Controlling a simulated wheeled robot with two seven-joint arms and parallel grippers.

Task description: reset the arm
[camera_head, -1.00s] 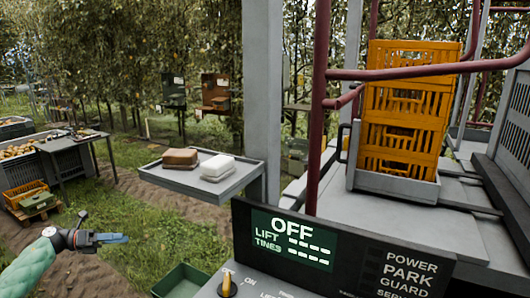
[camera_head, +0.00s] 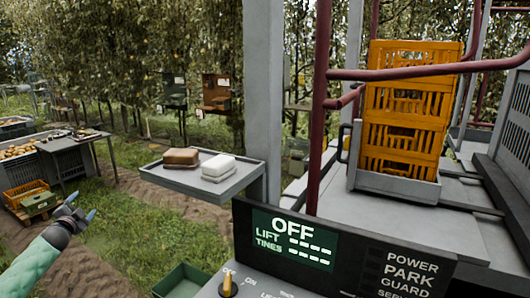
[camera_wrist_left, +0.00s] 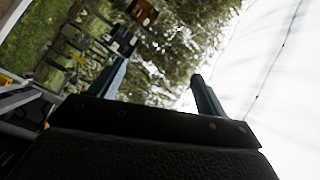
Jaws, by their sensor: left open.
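My left gripper (camera_head: 80,212) is at the lower left of the head view, at the end of my green-sleeved arm. It is open and empty, held in the air above the grass and dirt track. In the left wrist view its two fingers (camera_wrist_left: 160,88) stand apart with only trees and bright sky between and beyond them. My right gripper is in neither view.
A grey shelf (camera_head: 178,187) holds a brown and a white bundle. A control panel (camera_head: 340,245) reading OFF stands at front. Orange crates (camera_head: 405,105) are stacked at right behind a red rail (camera_head: 319,110).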

